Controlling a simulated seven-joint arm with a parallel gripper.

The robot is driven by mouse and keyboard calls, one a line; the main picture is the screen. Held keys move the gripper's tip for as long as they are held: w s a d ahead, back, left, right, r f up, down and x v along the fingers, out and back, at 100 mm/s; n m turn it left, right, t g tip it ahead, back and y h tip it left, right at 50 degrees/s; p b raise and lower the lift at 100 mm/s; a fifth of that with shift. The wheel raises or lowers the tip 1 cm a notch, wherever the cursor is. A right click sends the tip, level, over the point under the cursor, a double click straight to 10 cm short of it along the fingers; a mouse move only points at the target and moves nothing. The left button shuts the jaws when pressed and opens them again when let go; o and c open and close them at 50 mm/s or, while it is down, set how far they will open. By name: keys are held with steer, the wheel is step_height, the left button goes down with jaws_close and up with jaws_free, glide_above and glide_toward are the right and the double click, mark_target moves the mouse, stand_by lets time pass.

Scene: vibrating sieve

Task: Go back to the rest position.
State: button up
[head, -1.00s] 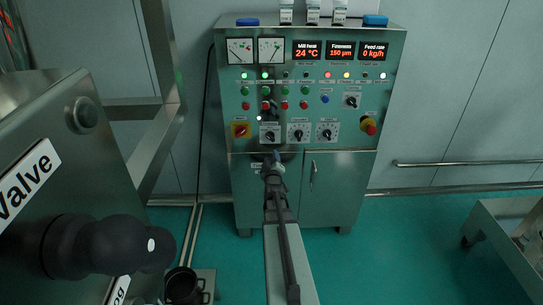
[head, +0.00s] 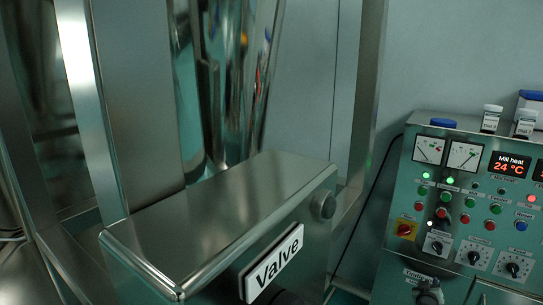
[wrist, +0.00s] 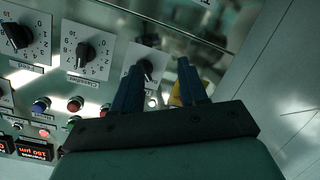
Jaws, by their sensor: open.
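My gripper (wrist: 158,72) is open in the wrist view, its two dark blue fingers apart with nothing seen held between them. Its fingers overlap the view of a control panel's dial knob (wrist: 147,68); I cannot tell whether they touch it. In the head view the steel control cabinet (head: 408,170) stands at the right, cut off by the frame edge. A dark part of my arm shows in front of its lower face, but the fingers are hard to make out there.
A steel housing labelled Valve (head: 273,262) fills the lower middle of the head view, with steel frame posts (head: 362,110) behind it. In the wrist view, more dials (wrist: 86,52) and push buttons (wrist: 75,103) lie left of the fingers; a pale wall (wrist: 285,90) is at right.

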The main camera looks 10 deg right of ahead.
steer(key=s+a+f+m+g+y, duration=0.3)
steer(key=s+a+f+g+y, duration=0.2)
steer(key=s+a+f, duration=0.3)
steer(key=s+a+f+m+g+y, duration=0.2)
steer(key=s+a+f+g+y, duration=0.3)
steer(key=a+f, duration=0.5)
steer(key=s+a+f+n+g, duration=0.2)
steer(key=s+a+f, duration=0.2)
steer(key=s+a, duration=0.3)
steer(key=s+a+f+n+g, duration=0.3)
steer(key=s+a+f, duration=0.2)
steer(key=a, duration=1.1)
steer(key=s+a+f+n+g, duration=0.2)
steer(key=s+a+f, duration=0.3)
steer(key=s+a, duration=0.6)
steer(key=shift+s+a+f+n+g+y, duration=0.2)
steer(key=shift+a+n+g+y, duration=0.15)
steer(key=shift+a, duration=0.2)
